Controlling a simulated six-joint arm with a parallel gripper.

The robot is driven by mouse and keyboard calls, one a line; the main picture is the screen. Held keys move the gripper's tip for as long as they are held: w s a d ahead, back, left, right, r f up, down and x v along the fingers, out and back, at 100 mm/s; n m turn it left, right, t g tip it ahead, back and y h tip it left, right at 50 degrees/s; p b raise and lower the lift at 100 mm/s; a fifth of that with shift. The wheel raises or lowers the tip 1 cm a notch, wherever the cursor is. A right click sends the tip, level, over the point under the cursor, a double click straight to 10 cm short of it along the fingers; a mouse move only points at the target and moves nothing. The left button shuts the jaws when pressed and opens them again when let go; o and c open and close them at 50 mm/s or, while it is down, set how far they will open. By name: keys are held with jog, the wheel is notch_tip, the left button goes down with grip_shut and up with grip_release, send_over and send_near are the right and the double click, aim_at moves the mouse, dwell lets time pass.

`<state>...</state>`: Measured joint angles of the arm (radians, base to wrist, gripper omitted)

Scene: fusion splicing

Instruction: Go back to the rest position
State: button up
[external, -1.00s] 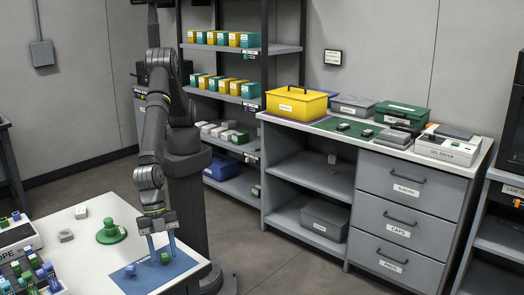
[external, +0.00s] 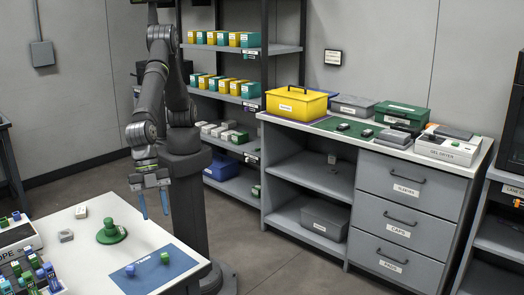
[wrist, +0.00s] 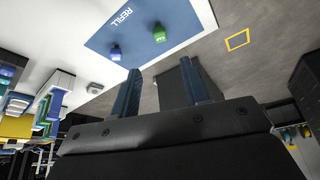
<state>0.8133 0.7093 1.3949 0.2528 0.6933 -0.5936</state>
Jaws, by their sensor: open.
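My gripper (external: 153,204) is open and empty, raised above the far edge of the white table in the external view. Its two blue fingers point down and stand apart, touching nothing. In the wrist view the fingers of my gripper (wrist: 160,92) also show with nothing between them. Below and in front lies the blue mat (external: 166,278) marked REFILL, which also shows in the wrist view (wrist: 185,28). A green cap-like piece (external: 165,257) and a blue one (external: 129,270) rest on it; the wrist view shows the green piece (wrist: 159,33) and the blue piece (wrist: 116,53) too.
A green round stand (external: 111,235) and a small grey block (external: 66,236) sit on the white table. A shelf unit and a grey drawer cabinet (external: 403,204) stand behind, with open floor between.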

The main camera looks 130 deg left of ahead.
aim_at(164, 253)
jog(key=shift+f, duration=0.1)
jog(key=x, duration=1.2)
jog(key=shift+a, duration=0.1)
jog(key=shift+r, duration=1.45)
jog(key=shift+f, duration=0.1)
